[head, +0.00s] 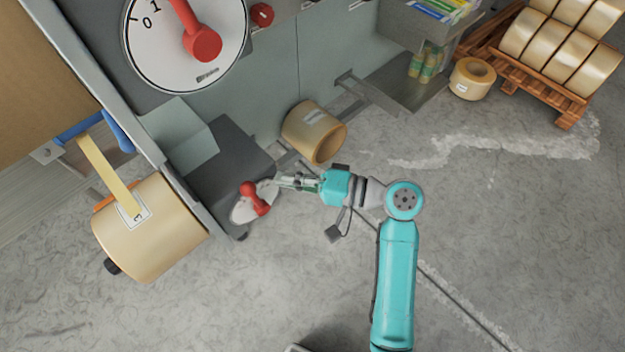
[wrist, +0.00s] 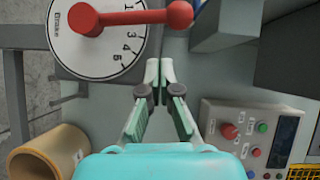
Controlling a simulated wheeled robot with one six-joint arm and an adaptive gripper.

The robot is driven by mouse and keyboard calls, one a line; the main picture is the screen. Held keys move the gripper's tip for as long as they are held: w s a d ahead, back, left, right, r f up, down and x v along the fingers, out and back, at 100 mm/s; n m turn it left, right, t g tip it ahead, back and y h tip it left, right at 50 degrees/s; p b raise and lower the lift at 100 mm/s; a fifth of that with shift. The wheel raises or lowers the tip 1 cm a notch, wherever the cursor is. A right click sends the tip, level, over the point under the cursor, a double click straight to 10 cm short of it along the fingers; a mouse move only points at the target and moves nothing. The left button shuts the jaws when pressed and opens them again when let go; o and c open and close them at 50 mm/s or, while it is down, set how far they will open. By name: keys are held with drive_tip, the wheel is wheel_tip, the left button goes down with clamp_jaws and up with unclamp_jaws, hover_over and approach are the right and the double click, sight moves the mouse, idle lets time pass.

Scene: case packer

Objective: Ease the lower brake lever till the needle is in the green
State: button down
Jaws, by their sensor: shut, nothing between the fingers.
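The lower brake lever (head: 254,198) is a red lever on a small white dial (head: 240,211), left of my gripper in the head view. In the wrist view a red lever (wrist: 135,17) lies across a white numbered dial (wrist: 105,58), its round knob to the right. My gripper (head: 280,183) is shut and empty, its fingertips close to the lever in the head view. In the wrist view the fingertips (wrist: 159,66) are just below the lever, apart from it. I cannot make out a gauge needle or a green zone.
A larger dial (head: 152,62) with a red lever (head: 202,42) is at the top left. Tape rolls (head: 315,132) (head: 150,235) flank the lower dial. A control box (wrist: 245,135) with buttons is right of my gripper. Open floor (head: 500,230) lies to the right.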

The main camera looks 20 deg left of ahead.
sight(255, 198)
drive_tip(key=shift+s+a+f, duration=0.15)
drive_tip(key=shift+s+a, duration=0.4)
drive_tip(key=shift+s, duration=0.3)
drive_tip(key=shift+s+a+f, duration=0.1)
drive_tip(key=shift+s+a, duration=0.45)
drive_tip(key=shift+s, duration=0.25)
